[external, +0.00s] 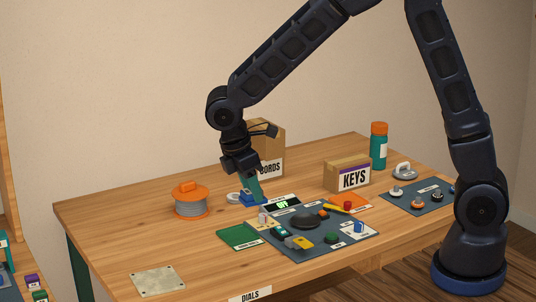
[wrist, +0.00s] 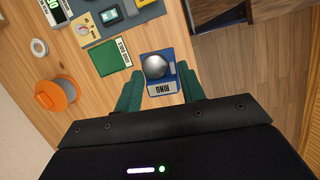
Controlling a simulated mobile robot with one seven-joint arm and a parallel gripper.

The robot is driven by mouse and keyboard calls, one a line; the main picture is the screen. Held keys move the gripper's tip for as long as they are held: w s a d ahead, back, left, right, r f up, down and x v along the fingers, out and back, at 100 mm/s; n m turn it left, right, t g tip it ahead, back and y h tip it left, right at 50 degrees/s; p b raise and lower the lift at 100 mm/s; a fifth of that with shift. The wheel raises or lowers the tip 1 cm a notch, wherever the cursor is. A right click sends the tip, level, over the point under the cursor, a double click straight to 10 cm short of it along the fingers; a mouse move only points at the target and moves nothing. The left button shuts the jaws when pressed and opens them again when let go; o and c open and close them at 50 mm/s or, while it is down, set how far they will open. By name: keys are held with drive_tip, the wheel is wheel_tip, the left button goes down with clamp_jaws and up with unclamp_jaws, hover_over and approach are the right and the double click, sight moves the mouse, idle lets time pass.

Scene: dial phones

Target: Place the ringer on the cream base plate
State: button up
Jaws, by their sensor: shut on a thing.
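The ringer (external: 252,198) is a small blue block at my fingertips in the external view. In the wrist view the ringer (wrist: 157,88) shows a silver dome and a white label reading RING. My gripper (external: 256,189) has its teal fingers shut on it, one on each side; the gripper also shows in the wrist view (wrist: 160,88). From these views I cannot tell how far the ringer is above the table. The cream base plate (external: 158,281) lies flat and bare at the front left of the table, well apart from my gripper. It is not visible in the wrist view.
An orange spool (external: 190,201) stands left of my gripper. A green card (external: 238,237) and a grey mat (external: 333,245) with several parts lie in front. A KEYS box (external: 347,174), teal bottle (external: 378,146) and CORDS box (external: 271,140) stand behind. The front left table is mostly clear.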

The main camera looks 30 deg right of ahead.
drive_tip(key=shift+r, duration=0.4)
drive_tip(key=shift+w+a+r, duration=0.1)
drive_tip(key=shift+a+r, duration=0.15)
drive_tip(key=shift+a, duration=0.1)
drive_tip(key=w+a, duration=0.3)
drive_tip(key=a, duration=0.7)
drive_tip(key=n, duration=0.1)
hover_over(160, 278)
drive_tip(key=a, duration=0.2)
drive_tip(key=f, duration=1.8)
drive_tip(key=shift+d+f, duration=0.25)
drive_tip(key=shift+f, duration=0.1)
drive_tip(key=shift+f, duration=0.15)
drive_tip(key=o, duration=1.1)
